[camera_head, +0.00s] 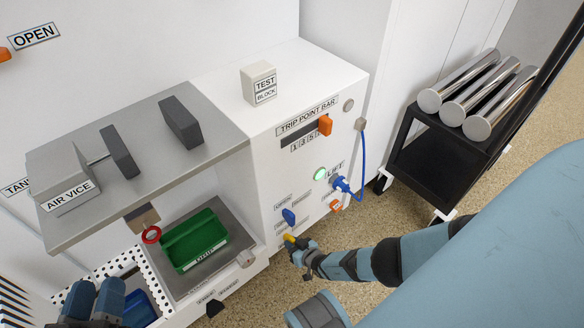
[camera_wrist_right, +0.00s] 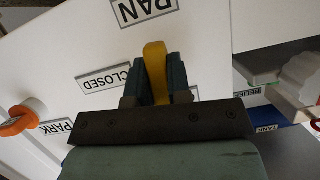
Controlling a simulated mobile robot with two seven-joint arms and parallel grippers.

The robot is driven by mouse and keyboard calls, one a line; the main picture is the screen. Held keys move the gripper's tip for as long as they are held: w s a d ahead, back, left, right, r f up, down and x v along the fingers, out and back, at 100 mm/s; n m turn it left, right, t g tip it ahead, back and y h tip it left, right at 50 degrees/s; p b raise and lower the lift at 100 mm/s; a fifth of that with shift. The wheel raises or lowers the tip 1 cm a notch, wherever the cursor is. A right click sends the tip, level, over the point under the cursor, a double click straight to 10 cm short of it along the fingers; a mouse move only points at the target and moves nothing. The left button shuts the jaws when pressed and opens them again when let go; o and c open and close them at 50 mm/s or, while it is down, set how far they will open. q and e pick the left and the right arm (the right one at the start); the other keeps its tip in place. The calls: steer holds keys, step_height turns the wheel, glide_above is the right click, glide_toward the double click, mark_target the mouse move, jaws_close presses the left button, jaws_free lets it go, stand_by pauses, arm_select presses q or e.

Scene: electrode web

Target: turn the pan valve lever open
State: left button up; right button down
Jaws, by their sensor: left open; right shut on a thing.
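The yellow pan valve lever (camera_wrist_right: 155,62) stands between the fingers of my right gripper (camera_wrist_right: 154,82) in the right wrist view. The gripper is shut on it. The PAN label (camera_wrist_right: 145,8) is just above the lever, and the CLOSED label (camera_wrist_right: 104,78) is to its left. My fingers hide the panel to the right of the lever. In the head view my right gripper (camera_head: 294,246) is at the low front of the white cabinet, on the small yellow lever (camera_head: 289,238). My left gripper (camera_head: 92,302) is open at the lower left, away from the lever.
A blue lever (camera_head: 288,216) sits just above the yellow one. An orange knob (camera_wrist_right: 20,118) by a PARK label is left in the wrist view. A green tray (camera_head: 195,240) lies left of the cabinet. A black cart (camera_head: 440,170) with metal rolls stands right.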

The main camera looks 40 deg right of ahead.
stand_by(0.4)
steer(key=c, duration=1.1)
jaws_free()
steer(key=shift+o, duration=0.2)
arm_select(q)
steer(key=shift+r, duration=0.15)
arm_select(e)
steer(key=shift+r, duration=0.1)
steer(key=shift+s+r+p, duration=0.15)
steer(key=shift+s+p, duration=0.15)
steer(key=shift+p, duration=0.05)
arm_select(q)
step_height(320, 180, up, 6)
steer(key=f+t+p, duration=0.1)
steer(key=t+p, duration=0.1)
steer(key=p, duration=0.3)
steer(key=a+f+g+y+p, duration=0.3)
steer(key=a+f, duration=0.1)
steer(key=f, duration=0.4)
steer(key=shift+s+n+g, duration=0.3)
steer(key=shift+s+g, duration=0.1)
steer(key=shift+s, duration=0.05)
arm_select(e)
steer(key=v, duration=1.3)
